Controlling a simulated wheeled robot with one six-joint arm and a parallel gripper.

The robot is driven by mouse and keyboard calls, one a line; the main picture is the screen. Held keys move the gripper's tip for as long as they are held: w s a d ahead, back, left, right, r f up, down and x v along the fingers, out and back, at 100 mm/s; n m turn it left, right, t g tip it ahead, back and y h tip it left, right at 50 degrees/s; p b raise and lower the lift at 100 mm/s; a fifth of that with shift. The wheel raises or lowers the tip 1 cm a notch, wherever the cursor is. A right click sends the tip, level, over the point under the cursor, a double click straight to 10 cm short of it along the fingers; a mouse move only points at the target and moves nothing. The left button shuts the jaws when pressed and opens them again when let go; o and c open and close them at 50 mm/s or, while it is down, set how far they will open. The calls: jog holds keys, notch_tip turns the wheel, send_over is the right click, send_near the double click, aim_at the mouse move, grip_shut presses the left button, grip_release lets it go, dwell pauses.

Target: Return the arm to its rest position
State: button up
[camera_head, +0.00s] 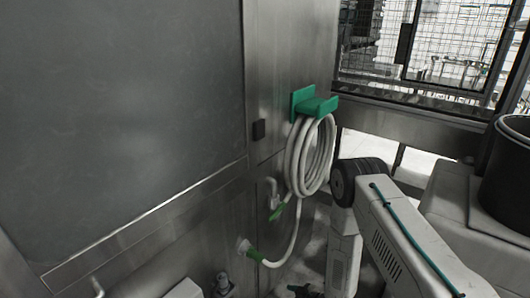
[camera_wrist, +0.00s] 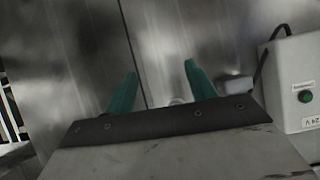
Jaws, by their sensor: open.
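My gripper (camera_wrist: 160,70) shows in the wrist view with its two green fingers apart. I see nothing held between them. The fingers point toward a brushed metal panel (camera_wrist: 90,40) with a vertical seam. I cannot tell how far the fingertips are from that panel. In the head view, my white arm, with a dark joint and a teal cable, is at the lower right and bends downward.
A coiled white hose (camera_head: 311,155) hangs on a green bracket (camera_head: 313,104) on the metal wall (camera_head: 150,90), close beside my arm. A white box (camera_wrist: 295,80) with a green button is right in the wrist view. A mesh guard (camera_head: 440,45) stands behind.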

jog(key=w+d+r+m+g+h, duration=0.15)
jog(key=d+r+g+h, duration=0.25)
jog(key=d+r+h, duration=0.45)
jog(key=s+d+r+m+g+h, duration=0.1)
jog(key=s+d+r, duration=0.1)
jog(key=d+r, duration=0.35)
jog(key=s+d+r+m+g, duration=0.1)
jog(key=s+d+r+m, duration=0.1)
jog(key=r, duration=0.6)
jog(key=s+r+m, duration=0.1)
jog(key=s+r, duration=0.7)
jog(key=r, duration=0.3)
jog(key=s+d+r+m, duration=0.1)
jog(key=s+r+m, duration=0.1)
jog(key=s+r, duration=0.7)
jog(key=s+d+r+m, duration=0.1)
jog(key=s+r+m, duration=0.1)
jog(key=s+r, duration=0.7)
jog(key=shift+d+r, duration=0.2)
jog(key=shift+r, duration=3)
jog(key=shift+s, duration=0.1)
